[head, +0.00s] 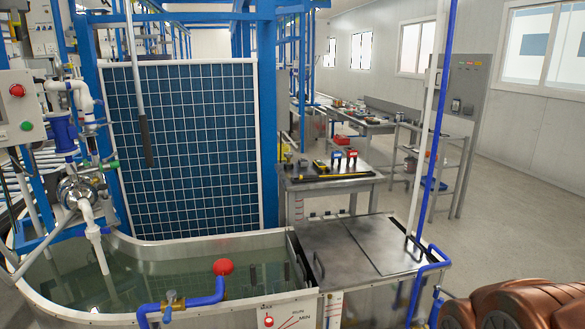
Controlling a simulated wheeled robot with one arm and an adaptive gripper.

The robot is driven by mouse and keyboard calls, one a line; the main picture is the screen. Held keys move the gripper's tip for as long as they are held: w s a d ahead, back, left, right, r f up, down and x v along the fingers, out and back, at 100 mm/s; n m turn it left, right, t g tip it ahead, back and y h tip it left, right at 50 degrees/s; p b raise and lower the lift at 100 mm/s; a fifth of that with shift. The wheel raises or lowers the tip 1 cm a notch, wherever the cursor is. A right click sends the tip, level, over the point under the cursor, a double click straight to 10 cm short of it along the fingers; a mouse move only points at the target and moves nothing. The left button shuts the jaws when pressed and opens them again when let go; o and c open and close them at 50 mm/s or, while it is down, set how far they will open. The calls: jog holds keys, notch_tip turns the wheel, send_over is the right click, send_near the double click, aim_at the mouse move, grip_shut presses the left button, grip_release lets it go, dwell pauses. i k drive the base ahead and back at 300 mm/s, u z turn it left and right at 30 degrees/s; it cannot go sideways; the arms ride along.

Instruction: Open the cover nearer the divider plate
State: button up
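Two flat grey steel covers lie shut, side by side, on the right part of the water tank (160,312). The left cover (342,262) borders the divider plate (299,262), which stands between the open water and the covers. A dark handle (318,266) is at the left cover's left side. The right cover (378,236) lies beyond a thin seam and has a dark handle (414,243) near its right side. My gripper is not in view. Copper-brown parts, seemingly of my arm, show at the lower right, apart from the covers.
A white post (431,130) and blue pipe (440,150) rise at the tank's right end. A red float (223,267) and blue pipe with valve (172,305) are at the front. A tool bench (335,183) stands behind. Floor at right is open.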

aim_at(335, 258)
jog(key=k, duration=0.5)
jog(key=u, duration=0.5)
jog(key=i, duration=1.75)
jog(key=z, duration=0.7)
